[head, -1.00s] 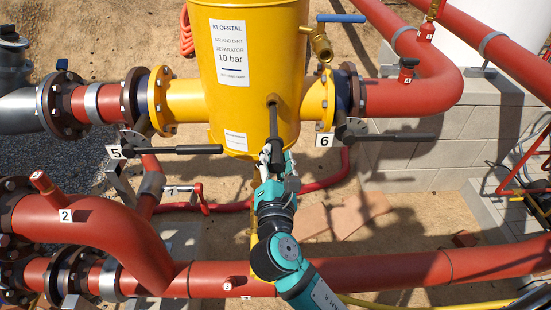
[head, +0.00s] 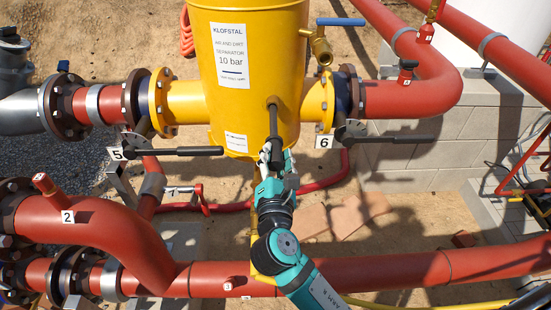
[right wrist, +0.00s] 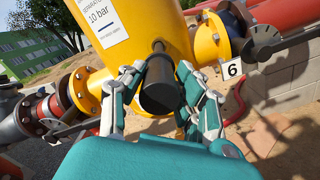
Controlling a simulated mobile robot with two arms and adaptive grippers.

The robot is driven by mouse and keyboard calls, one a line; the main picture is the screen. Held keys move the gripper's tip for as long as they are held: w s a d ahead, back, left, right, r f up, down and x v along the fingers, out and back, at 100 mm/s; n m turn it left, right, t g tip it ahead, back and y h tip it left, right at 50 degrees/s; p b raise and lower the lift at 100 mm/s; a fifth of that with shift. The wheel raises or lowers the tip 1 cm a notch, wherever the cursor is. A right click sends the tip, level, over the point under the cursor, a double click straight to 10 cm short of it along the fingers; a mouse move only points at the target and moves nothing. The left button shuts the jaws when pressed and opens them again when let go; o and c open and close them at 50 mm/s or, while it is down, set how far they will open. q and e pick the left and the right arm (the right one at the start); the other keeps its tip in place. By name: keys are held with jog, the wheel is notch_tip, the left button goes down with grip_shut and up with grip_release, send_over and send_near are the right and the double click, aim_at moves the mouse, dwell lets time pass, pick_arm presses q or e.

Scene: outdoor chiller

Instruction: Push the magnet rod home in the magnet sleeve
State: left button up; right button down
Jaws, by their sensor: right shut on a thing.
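The magnet rod (head: 273,122) is a dark grey rod with a thicker black handle end. It stands out of the front of the yellow separator, from a dark round opening that looks like the magnet sleeve (head: 272,101). A length of rod shows outside the sleeve. My right gripper (head: 271,160) is shut on the rod's black end, below the sleeve. In the right wrist view, the fingers lie on both sides of the black end (right wrist: 160,92), with the rod running up into the yellow vessel. The inside of the sleeve is hidden. My left gripper is not in view.
Black valve levers stand at label 5 (head: 186,151) and label 6 (head: 392,137), either side of the vessel. A brass valve with a blue lever (head: 341,21) is above right. Red pipes (head: 400,272) cross below. Sandy ground shows between.

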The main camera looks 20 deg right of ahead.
aim_at(274, 129)
jog(key=shift+p+x, duration=0.55)
jog(key=shift+x, duration=2.55)
jog(key=shift+w, duration=0.25)
jog(key=shift+x, duration=3.7)
jog(key=shift+a+f, duration=0.1)
jog(key=shift+a, duration=0.05)
jog(key=shift+c, duration=1.9)
grip_release()
jog(key=shift+f, duration=0.1)
